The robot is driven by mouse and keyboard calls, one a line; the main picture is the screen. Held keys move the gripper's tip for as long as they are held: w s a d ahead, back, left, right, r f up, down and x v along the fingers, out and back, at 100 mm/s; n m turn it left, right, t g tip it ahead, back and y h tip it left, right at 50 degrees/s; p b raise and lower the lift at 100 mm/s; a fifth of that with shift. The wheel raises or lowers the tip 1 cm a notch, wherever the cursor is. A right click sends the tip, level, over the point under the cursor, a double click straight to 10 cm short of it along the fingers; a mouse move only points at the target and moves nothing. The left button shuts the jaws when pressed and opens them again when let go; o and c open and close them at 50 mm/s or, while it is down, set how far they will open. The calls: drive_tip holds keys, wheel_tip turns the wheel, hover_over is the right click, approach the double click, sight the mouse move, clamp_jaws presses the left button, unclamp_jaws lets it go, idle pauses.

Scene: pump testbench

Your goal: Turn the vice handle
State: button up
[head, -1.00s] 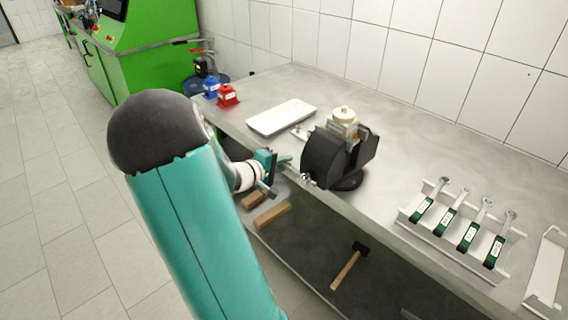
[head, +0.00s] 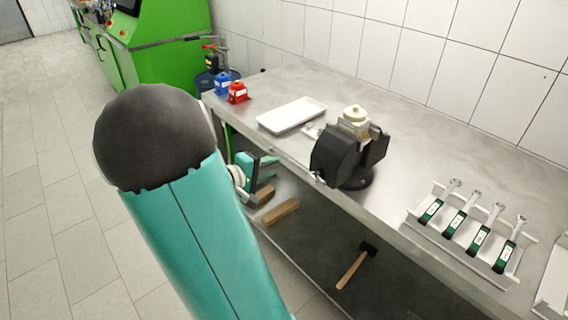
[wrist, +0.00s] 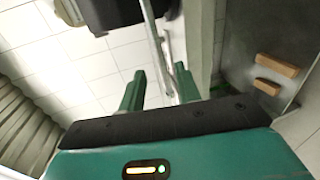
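The black vice (head: 337,150) stands on the front edge of the metal workbench and holds a cream pump part (head: 355,118) in its jaws. Only a small silver end of the vice handle (head: 318,177) shows in the head view, low at the vice's front. In the wrist view, a thin silver bar (wrist: 157,42), which looks like the handle, runs down beyond the fingers. My gripper (head: 268,161) is left of the vice, in front of the bench edge and apart from the vice. In the wrist view, my gripper's green fingers (wrist: 158,78) are apart with nothing held between them.
A white tray (head: 292,115) and red (head: 237,93) and blue (head: 222,84) bottles stand left of the vice. A rack of green-handled wrenches (head: 450,243) is at right. Wooden blocks (head: 281,212) and a hammer (head: 352,268) lie on the lower shelf. Open floor lies left.

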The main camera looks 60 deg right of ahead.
drive_tip(key=shift+v, duration=2.3)
drive_tip(key=shift+a+r, duration=0.1)
